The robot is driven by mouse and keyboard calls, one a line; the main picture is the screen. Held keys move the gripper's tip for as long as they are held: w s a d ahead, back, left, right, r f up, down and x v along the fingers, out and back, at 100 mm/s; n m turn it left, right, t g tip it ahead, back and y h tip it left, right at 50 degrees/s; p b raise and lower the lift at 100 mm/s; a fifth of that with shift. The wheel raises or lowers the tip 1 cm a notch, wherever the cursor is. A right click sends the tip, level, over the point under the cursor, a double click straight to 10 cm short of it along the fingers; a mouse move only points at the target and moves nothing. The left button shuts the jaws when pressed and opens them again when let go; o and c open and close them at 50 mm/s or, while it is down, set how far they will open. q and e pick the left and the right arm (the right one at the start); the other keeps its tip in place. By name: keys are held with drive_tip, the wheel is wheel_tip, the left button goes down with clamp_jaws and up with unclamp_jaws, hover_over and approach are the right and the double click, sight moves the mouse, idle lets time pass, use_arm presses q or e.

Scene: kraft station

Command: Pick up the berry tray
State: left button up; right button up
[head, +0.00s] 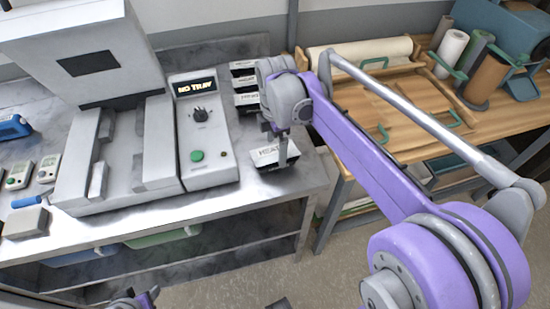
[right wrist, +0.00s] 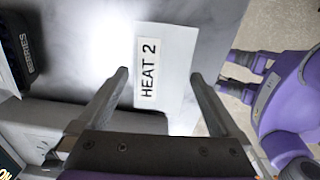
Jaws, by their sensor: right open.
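The berry tray (right wrist: 15,50) is dark with a white label reading BERRIES. It is cut off at the left edge of the right wrist view. In the head view it appears to be the nearest of the dark labelled trays (head: 247,100), though that label is too small to read. My right gripper (head: 283,160) is open and empty over a white pad marked HEAT 2 (right wrist: 165,65), to the near side of the berry tray and apart from it. Its two fingers (right wrist: 158,75) frame the pad's label.
A control box (head: 203,130) with a NO TRAY display and a grey press-like machine (head: 160,140) stand left of the trays. A wooden bench (head: 410,95) with rolls is at right. The metal counter (head: 305,185) is bare around the pad.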

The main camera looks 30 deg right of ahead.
sight(275, 154)
wheel_tip(275, 154, down, 4)
drive_tip(key=shift+a+r, duration=0.15)
drive_tip(key=shift+r, duration=0.05)
drive_tip(key=c, duration=1.2)
